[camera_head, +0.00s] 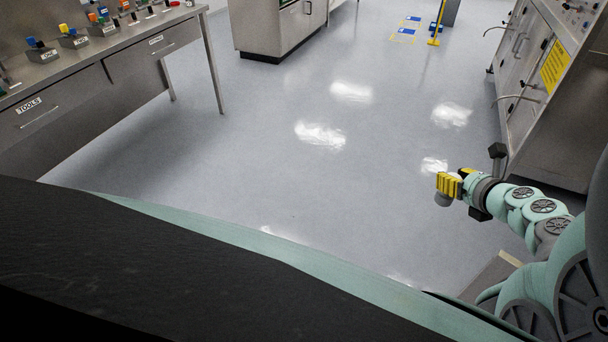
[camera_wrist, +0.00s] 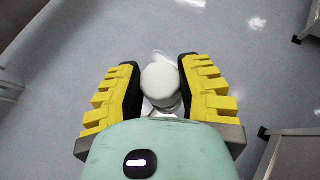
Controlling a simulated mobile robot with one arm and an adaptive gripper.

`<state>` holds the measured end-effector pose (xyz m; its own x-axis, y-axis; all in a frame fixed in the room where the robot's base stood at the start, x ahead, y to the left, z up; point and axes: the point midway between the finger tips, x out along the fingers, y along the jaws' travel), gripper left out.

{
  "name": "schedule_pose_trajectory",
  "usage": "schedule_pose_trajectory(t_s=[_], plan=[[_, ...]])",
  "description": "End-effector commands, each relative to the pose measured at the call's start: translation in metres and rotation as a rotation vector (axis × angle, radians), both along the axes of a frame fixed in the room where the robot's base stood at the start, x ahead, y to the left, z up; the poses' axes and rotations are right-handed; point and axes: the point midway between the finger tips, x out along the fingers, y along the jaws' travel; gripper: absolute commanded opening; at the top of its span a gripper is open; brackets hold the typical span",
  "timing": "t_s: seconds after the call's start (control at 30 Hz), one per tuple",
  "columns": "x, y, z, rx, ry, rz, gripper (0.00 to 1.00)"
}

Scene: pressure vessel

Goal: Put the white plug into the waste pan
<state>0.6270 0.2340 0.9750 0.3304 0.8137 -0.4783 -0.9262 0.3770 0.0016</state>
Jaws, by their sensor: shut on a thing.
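The white plug (camera_wrist: 161,84) is a round, pale piece held between the dark inner pads of my gripper (camera_wrist: 160,82) in the wrist view. Both yellow-backed fingers press on its sides, and bare floor shows beyond it. In the head view my gripper (camera_head: 441,190) is at the right, over the open floor, with its yellow fingers pointing left. I cannot make out the waste pan in either view.
A steel workbench (camera_head: 150,47) with drawers and small coloured parts in holders stands at the upper left. A steel cabinet (camera_head: 290,28) is at the top. Equipment with a yellow label (camera_head: 555,68) stands at the right, behind my arm. The floor between is clear.

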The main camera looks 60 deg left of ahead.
Motion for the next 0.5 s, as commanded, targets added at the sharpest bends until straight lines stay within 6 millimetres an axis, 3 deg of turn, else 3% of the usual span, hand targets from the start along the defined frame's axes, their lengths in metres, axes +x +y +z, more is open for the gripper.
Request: schedule_pose_trajectory(t_s=[0.03, 0.5], plan=[[-0.003, 0.004, -0.03, 0.001, 0.001, 0.006, 0.0], [-0.024, 0.02, -0.183, 0.002, 0.001, 0.03, 0.0]])
